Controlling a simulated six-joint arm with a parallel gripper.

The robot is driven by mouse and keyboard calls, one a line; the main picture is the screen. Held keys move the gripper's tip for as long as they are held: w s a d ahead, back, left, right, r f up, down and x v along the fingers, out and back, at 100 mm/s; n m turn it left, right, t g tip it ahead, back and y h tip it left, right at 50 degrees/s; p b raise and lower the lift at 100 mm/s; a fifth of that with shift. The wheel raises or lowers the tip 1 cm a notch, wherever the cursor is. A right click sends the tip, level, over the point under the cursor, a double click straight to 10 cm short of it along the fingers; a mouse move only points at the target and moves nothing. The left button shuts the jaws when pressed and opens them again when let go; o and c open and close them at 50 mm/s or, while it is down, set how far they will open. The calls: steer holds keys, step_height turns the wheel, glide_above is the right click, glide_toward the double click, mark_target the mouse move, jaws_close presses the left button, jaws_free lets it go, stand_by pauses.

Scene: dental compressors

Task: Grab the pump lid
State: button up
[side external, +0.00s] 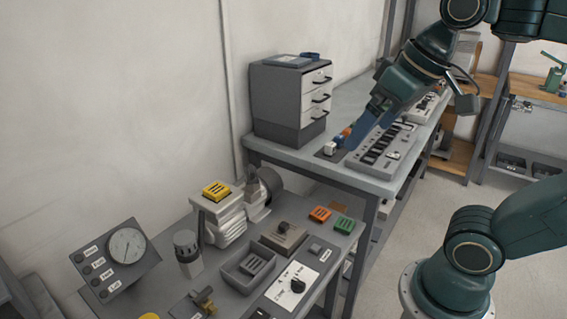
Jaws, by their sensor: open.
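My gripper (352,138) is at the end of the dark green arm, low over the rear bench. Its blue fingers are open beside a small orange and white item (330,148); I cannot tell whether they touch it. A yellow slotted lid (215,190) sits on top of the white pump body (221,217) on the front bench, well away from the gripper. An orange slotted lid (320,213) and a green slotted lid (344,225) lie on the same bench to its right. Which one is the pump lid is not marked.
A grey drawer cabinet (290,98) stands left of my gripper. A grey panel with dark switches (384,146) lies on its right. The front bench also holds a gauge box (120,262), a grey tray (237,281) and a white knob plate (291,287).

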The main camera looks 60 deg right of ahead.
steer(key=w+d+r+m+g, duration=0.2)
steer(key=w+r+m, duration=0.1)
steer(key=w+m, duration=0.55)
steer(key=m+g, duration=0.3)
steer(key=m, duration=0.5)
glide_above(284, 224)
step_height(284, 224, down, 4)
step_height(284, 224, down, 24)
steer(key=shift+r, duration=0.15)
steer(key=shift+a, duration=0.1)
steer(key=shift+f, duration=4.6)
steer(key=shift+f, duration=3.1)
steer(key=shift+c, duration=0.2)
